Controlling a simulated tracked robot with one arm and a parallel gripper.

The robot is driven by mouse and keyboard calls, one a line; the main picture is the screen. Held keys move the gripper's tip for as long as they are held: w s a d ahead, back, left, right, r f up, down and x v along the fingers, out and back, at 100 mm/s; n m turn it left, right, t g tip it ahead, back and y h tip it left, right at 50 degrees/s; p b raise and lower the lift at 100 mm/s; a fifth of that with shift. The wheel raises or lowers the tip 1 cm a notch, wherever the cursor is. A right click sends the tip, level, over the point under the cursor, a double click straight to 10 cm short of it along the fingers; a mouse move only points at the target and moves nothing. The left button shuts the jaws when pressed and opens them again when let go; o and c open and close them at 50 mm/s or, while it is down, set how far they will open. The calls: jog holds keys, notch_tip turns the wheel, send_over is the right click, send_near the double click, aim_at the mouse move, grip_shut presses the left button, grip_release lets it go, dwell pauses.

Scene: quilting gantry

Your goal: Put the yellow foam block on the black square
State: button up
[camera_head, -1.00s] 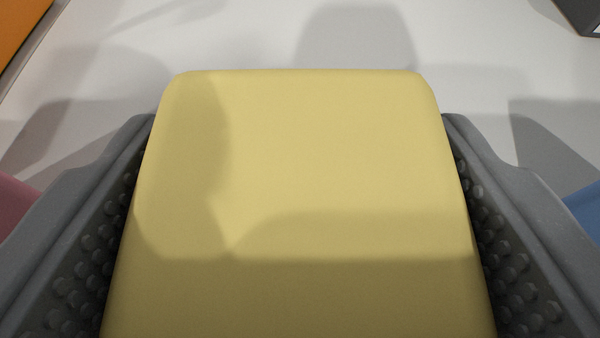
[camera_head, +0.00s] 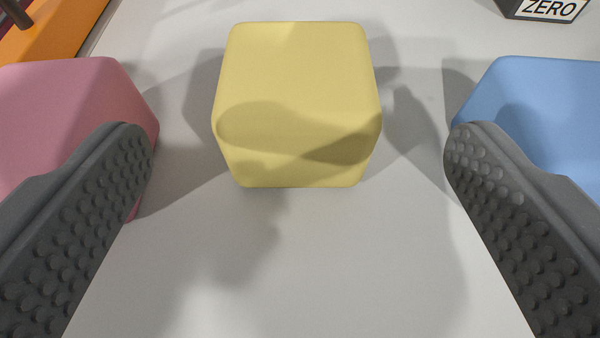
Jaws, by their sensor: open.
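The yellow foam block (camera_head: 298,90) sits on a light grey surface, ahead of my gripper in the upper middle of the view. My gripper (camera_head: 298,150) is open and empty. Its two dark studded fingers stand wide apart to the left and right, and the block is clear of both. I cannot see the black square in this view.
A pink block (camera_head: 75,115) is at the left, partly behind my left finger. A blue block (camera_head: 545,110) is at the right, partly behind my right finger. A dark object with a "ZERO" label (camera_head: 550,9) is at the top right. An orange panel (camera_head: 62,30) is at the top left.

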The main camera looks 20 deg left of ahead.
jog(key=shift+v, duration=1.85)
jog(key=shift+w, duration=0.1)
